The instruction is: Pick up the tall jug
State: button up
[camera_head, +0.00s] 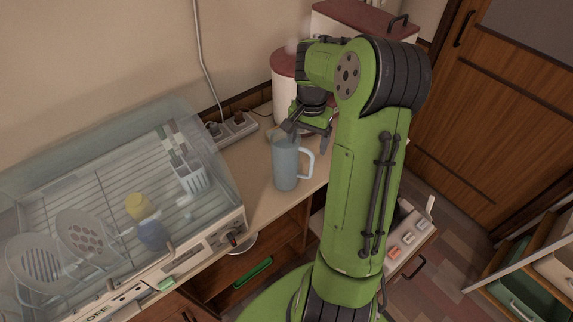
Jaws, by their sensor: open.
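The tall jug (285,169) is a blue-grey, upright vessel with a white handle on its right side. It stands on the counter to the right of the dish dryer. My gripper (306,133) is open just above and behind the jug's rim, pointing down. One finger shows close to the rim and the other hangs to the right, above the handle. I cannot tell whether either finger touches the jug. My green arm hides the counter to the right.
The dish dryer (222,208) with a clear cover stands at left, holding plates and a yellow-and-blue item. A power strip (232,130) lies by the wall. A white canister with a red lid (286,64) stands behind my gripper. Bare counter (250,175) shows left of the jug.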

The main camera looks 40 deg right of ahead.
aim_at(307, 151)
notch_tip(307, 151, down, 5)
jog(key=shift+r+b, duration=0.1)
jog(key=shift+b, duration=0.25)
jog(key=shift+c, duration=0.3)
grip_shut()
jog(key=shift+r, duration=0.1)
